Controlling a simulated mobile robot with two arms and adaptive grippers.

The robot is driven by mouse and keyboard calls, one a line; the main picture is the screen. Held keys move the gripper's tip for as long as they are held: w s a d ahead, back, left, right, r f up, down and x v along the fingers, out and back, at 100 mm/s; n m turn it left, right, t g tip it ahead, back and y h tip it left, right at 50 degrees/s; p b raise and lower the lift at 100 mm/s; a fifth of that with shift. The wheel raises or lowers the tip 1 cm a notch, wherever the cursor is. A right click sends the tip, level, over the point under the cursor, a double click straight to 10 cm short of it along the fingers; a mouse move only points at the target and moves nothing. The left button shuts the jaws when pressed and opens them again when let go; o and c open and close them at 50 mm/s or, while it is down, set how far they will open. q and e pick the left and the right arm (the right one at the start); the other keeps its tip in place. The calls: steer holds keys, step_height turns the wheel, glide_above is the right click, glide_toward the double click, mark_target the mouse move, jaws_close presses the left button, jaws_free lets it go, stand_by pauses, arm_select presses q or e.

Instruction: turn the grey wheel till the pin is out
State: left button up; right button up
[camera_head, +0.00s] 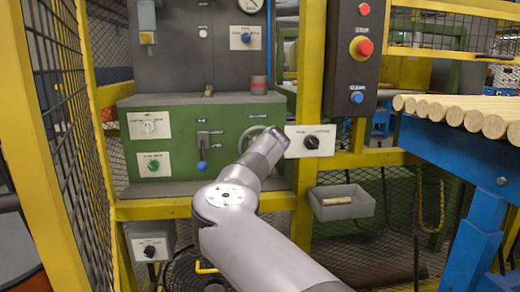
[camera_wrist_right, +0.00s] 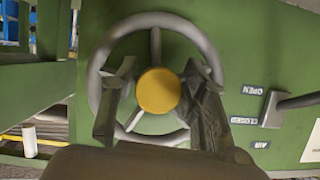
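The grey wheel (camera_wrist_right: 152,20) is on a green panel and fills the middle of the right wrist view, with a yellow hub and thin spokes. In the head view only part of the wheel (camera_head: 247,135) shows past my right wrist. My right gripper (camera_wrist_right: 157,78) is open, one finger on each side of the hub, in front of the wheel. I cannot tell whether the fingers touch the rim or spokes. My right arm hides the gripper in the head view. I cannot make out the pin in either view. My left gripper is not in view.
A black knob on a white plate (camera_head: 311,142) sits just right of my wrist. A blue-tipped lever (camera_head: 202,165) is left of it. Yellow posts and mesh stand on both sides. A grey tray (camera_head: 342,210) and a blue rack of wood rods (camera_head: 460,114) are at right.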

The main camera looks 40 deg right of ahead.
steer(key=shift+r, duration=0.25)
steer(key=shift+s, duration=0.1)
steer(key=shift+s+a+r, duration=0.1)
steer(key=shift+s+a, duration=0.05)
steer(key=v, duration=1.1)
steer(key=shift+s, duration=0.2)
